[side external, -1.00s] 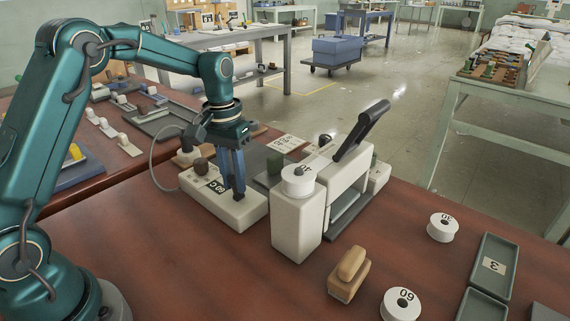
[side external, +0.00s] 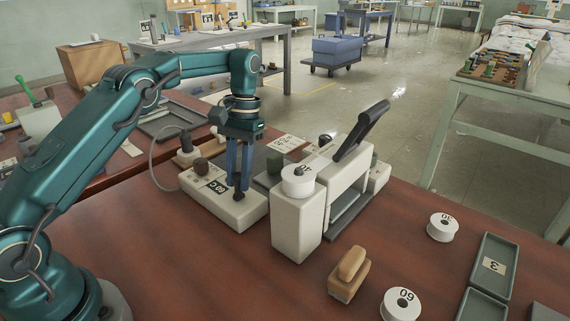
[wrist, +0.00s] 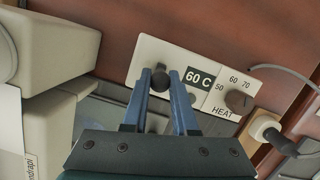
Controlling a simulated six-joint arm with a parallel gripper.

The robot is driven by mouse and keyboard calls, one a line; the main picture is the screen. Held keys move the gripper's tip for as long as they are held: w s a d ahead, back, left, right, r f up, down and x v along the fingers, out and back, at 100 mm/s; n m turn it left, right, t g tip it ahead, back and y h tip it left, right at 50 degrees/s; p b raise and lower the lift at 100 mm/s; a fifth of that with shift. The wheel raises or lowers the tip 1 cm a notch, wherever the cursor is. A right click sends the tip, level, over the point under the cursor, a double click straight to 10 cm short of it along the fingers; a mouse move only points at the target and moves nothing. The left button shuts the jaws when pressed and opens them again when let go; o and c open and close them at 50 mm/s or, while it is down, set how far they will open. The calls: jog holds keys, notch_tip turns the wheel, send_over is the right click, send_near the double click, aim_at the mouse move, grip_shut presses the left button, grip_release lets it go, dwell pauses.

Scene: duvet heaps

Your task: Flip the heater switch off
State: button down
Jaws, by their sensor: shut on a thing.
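The heater control box (side external: 215,207) is a white slab on the brown table, with a dark round knob (side external: 201,165) and a "60 C" display. In the wrist view the box (wrist: 207,62) shows "HEAT" and a temperature dial around the knob (wrist: 236,100). The dark heater switch (wrist: 159,80) stands beside the display. My gripper (wrist: 160,72) has its blue fingers on either side of this switch, shut on it. In the side view my gripper (side external: 238,190) points down at the box's right end; the fingers partly hide the switch there.
A cream sealing machine (side external: 297,215) with a raised black lever (side external: 361,130) stands close to the right of my gripper. A wooden-handled block (side external: 349,275), white spools (side external: 401,304) and a grey tray (side external: 494,262) lie farther right. A cable (side external: 153,165) loops behind the box.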

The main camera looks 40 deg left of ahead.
jog(key=shift+w, duration=0.15)
dwell(0.3)
jog(key=c, duration=0.7)
grip_release()
jog(key=shift+s+t, duration=0.8)
jog(key=shift+t, duration=0.6)
